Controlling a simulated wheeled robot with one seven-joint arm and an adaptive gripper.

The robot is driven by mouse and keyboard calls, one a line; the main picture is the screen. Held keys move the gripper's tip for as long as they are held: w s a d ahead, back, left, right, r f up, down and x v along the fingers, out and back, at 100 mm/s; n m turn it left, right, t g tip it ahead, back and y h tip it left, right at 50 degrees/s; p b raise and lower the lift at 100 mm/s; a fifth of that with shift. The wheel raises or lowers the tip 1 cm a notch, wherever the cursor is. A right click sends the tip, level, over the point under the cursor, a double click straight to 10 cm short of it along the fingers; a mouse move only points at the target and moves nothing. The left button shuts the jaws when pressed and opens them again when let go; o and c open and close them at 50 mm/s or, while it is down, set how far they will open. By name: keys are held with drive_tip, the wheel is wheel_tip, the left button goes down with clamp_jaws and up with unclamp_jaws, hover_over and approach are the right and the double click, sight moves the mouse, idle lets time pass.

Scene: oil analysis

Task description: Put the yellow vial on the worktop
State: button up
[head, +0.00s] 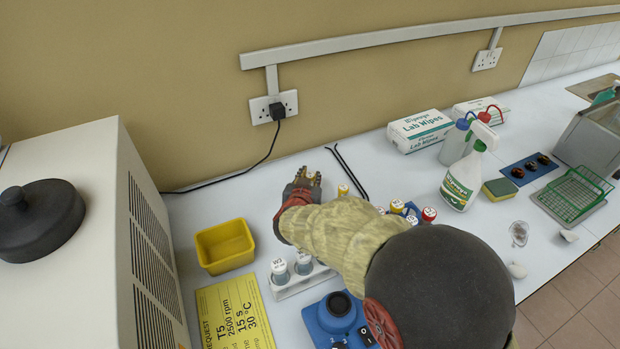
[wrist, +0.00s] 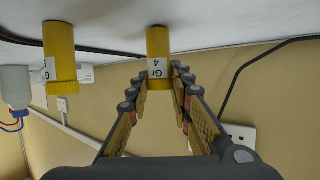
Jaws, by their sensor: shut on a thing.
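The yellow vial (wrist: 158,45), labelled "Gr 4", is between the fingertips of my gripper (wrist: 160,76), which is shut on it. The wrist view is upside down, with the white worktop (wrist: 108,30) along its top. The vial is upright, with its base at or very near the worktop; I cannot tell whether it touches. In the head view my gripper (head: 306,178) is low over the worktop (head: 240,193) near the wall, and the held vial is hard to make out among the fingers. A second yellow vial (wrist: 60,60) stands beside it, also seen in the head view (head: 343,190).
Several capped vials (head: 397,206) stand right of my forearm. A black cable (head: 228,178) runs along the wall. A spray bottle (head: 462,180) stands farther right.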

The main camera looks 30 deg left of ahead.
drive_tip(key=shift+f, duration=0.1)
drive_tip(key=shift+f, duration=0.15)
drive_tip(key=o, duration=0.8)
drive_tip(key=shift+o, duration=0.7)
drive_tip(key=shift+r, duration=0.25)
drive_tip(key=p+v, duration=0.2)
drive_tip(key=v, duration=0.4)
drive_tip(key=shift+s+r+p, duration=0.1)
drive_tip(key=shift+r+p, duration=0.05)
drive_tip(key=shift+p, duration=0.2)
drive_tip(key=shift+s+d+r, duration=0.15)
drive_tip(key=shift+s+d, duration=0.05)
drive_tip(key=shift+s, duration=0.4)
